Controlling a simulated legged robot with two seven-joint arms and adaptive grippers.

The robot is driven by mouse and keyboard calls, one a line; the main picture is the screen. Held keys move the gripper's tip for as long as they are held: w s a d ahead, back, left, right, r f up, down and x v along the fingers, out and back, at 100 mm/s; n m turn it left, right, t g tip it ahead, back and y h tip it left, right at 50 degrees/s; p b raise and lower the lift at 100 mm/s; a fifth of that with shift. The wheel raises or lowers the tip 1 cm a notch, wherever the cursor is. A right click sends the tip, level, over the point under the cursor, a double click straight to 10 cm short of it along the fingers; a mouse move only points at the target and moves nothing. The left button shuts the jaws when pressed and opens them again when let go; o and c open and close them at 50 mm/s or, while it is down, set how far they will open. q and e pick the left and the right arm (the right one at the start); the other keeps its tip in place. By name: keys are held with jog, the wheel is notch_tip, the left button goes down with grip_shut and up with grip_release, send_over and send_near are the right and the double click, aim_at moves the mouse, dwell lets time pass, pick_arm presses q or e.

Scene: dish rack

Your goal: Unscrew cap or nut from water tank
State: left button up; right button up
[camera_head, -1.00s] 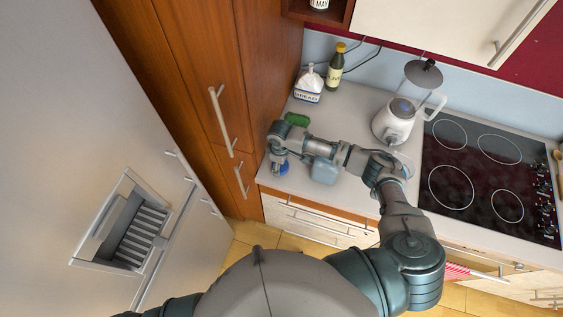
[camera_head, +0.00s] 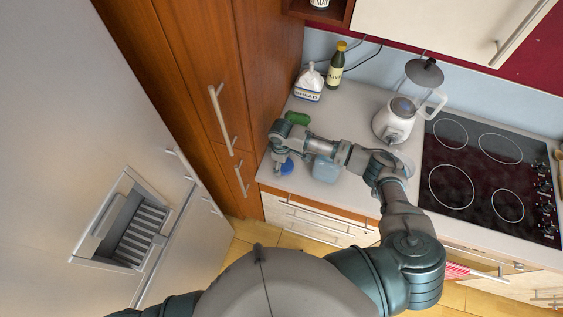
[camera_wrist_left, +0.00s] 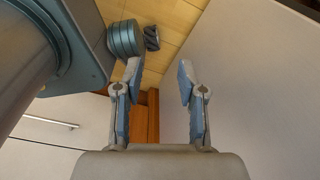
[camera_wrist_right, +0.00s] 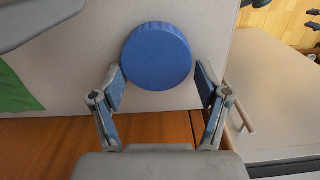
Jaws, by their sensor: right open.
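A round blue cap (camera_head: 287,168) shows at the counter's left front; in the right wrist view the cap (camera_wrist_right: 158,56) is a large blue disc. My right gripper (camera_wrist_right: 162,82) is open, with its fingertips apart on either side of the cap's lower part and nothing clamped. In the head view the right gripper (camera_head: 280,161) partly covers the cap. A pale blue translucent container (camera_head: 325,172), seemingly the water tank, stands under my right forearm; whether the cap sits on it is hidden. My left gripper (camera_wrist_left: 159,70) is open and empty beside a pale panel.
A green object (camera_head: 298,118) lies behind the right gripper. The cooktop (camera_head: 490,180) is at right. A tall wooden cabinet (camera_head: 265,70) borders the counter's left.

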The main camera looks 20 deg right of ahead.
jog(key=shift+d, duration=0.6)
jog(key=shift+d+f, duration=0.1)
jog(key=shift+d, duration=0.25)
jog(key=shift+a, duration=0.3)
jog(key=shift+a+r+p, duration=0.25)
jog(key=shift+a+p, duration=0.2)
jog(key=shift+d, duration=0.4)
jog(key=shift+d+f, duration=0.1)
jog(key=shift+d, duration=0.1)
jog(key=o, duration=0.4)
jog(key=shift+a, duration=0.3)
jog(key=shift+a+r, duration=0.15)
jog(key=shift+r, duration=0.05)
pick_arm(q)
jog(key=shift+d+r, duration=0.65)
jog(key=shift+r, duration=0.05)
pick_arm(e)
notch_tip(320, 180, up, 12)
jog(key=shift+w+f, duration=0.15)
jog(key=shift+f, duration=0.05)
